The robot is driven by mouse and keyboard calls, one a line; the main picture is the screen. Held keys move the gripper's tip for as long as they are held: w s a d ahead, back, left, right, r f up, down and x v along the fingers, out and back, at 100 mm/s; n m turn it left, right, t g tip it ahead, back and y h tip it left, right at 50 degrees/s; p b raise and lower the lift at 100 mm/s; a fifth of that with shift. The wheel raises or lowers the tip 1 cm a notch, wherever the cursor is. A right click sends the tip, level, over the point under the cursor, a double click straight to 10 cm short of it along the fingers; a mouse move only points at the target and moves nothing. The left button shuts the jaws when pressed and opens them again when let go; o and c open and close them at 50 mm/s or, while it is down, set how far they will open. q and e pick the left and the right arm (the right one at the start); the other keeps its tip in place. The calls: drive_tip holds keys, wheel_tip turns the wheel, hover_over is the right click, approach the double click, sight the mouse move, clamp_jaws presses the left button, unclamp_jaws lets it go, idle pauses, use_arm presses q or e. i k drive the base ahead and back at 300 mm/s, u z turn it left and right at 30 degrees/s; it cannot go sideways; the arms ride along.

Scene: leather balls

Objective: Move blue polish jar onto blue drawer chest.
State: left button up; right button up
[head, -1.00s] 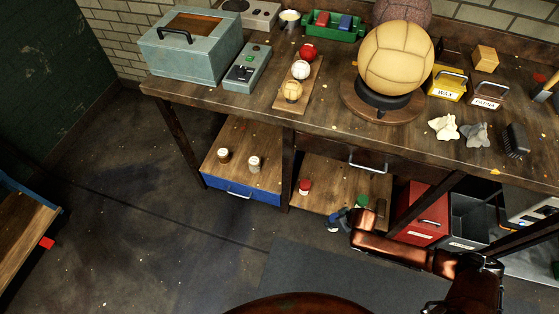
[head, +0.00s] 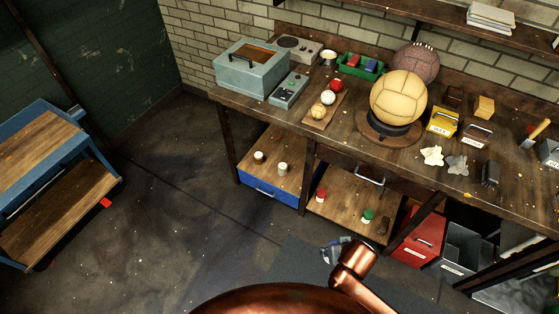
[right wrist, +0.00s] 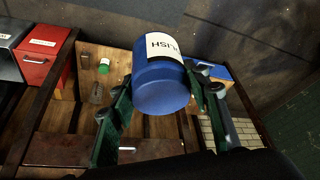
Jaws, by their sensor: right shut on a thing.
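The blue polish jar (right wrist: 160,85) fills the middle of the right wrist view, its white label partly readable. My right gripper (right wrist: 158,98) is shut on it, with a green finger on each side. In the head view the gripper (head: 334,252) is small and partly hidden by my copper arm, in front of the bench's lower level. The blue drawer chest (head: 268,193) is under the bench at the left, with a wooden top; a corner of it shows behind the jar in the right wrist view (right wrist: 222,73). My left gripper is out of view.
Two small jars (head: 283,169) stand on the chest's top, with bare wood around them. A red-lidded jar (head: 320,196) and a green-lidded jar (head: 367,216) stand on the lower board to the right. A bench leg (head: 308,170) separates the two areas.

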sight(296, 181)
drive_tip(key=u, duration=1.4)
drive_tip(key=i, duration=2.95)
drive_tip(key=z, duration=2.65)
drive_tip(key=i, duration=0.5)
